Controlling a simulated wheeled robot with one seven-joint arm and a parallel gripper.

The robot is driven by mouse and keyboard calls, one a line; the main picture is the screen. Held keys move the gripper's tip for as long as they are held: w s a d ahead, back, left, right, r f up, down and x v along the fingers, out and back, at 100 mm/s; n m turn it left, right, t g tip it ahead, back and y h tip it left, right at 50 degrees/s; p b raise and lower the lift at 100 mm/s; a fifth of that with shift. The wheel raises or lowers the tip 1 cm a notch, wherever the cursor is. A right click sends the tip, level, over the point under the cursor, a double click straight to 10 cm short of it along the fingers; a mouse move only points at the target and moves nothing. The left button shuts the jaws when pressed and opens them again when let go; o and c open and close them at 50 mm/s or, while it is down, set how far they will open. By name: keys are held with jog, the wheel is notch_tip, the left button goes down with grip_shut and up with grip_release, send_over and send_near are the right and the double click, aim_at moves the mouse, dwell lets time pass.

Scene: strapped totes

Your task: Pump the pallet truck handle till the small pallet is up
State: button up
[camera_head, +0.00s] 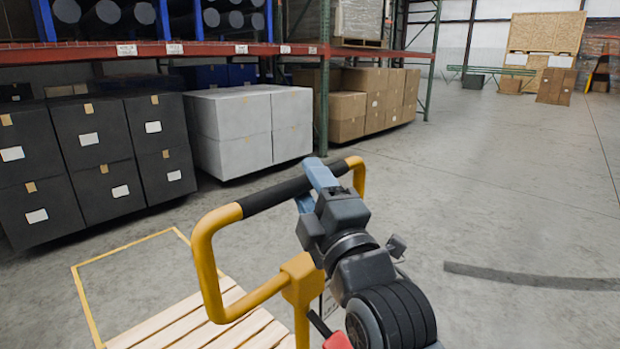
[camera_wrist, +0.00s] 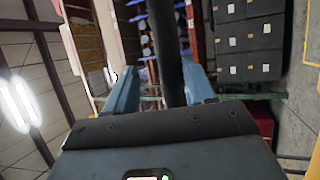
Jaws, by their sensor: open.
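The pallet truck handle is a yellow loop (camera_head: 207,262) with a black grip bar (camera_head: 272,196) across its top, in the middle of the head view. My gripper (camera_head: 322,172) is at the right part of this bar, with its blue fingers open. In the wrist view the black bar (camera_wrist: 168,45) runs between the two spread fingers of my gripper (camera_wrist: 161,88); I cannot tell whether either finger touches it. The small pallet (camera_head: 195,325), of light wooden slats, shows at the lower left. Its underside is hidden, so its height off the floor cannot be told.
A yellow floor outline (camera_head: 125,250) lies around the pallet's far side. Black totes (camera_head: 95,145), grey totes (camera_head: 245,135) and cardboard boxes (camera_head: 365,100) stand under a rack with a red beam (camera_head: 170,52).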

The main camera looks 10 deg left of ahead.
jog(key=shift+w+a, duration=0.15)
jog(key=shift+w, duration=0.05)
jog(key=shift+r, duration=0.1)
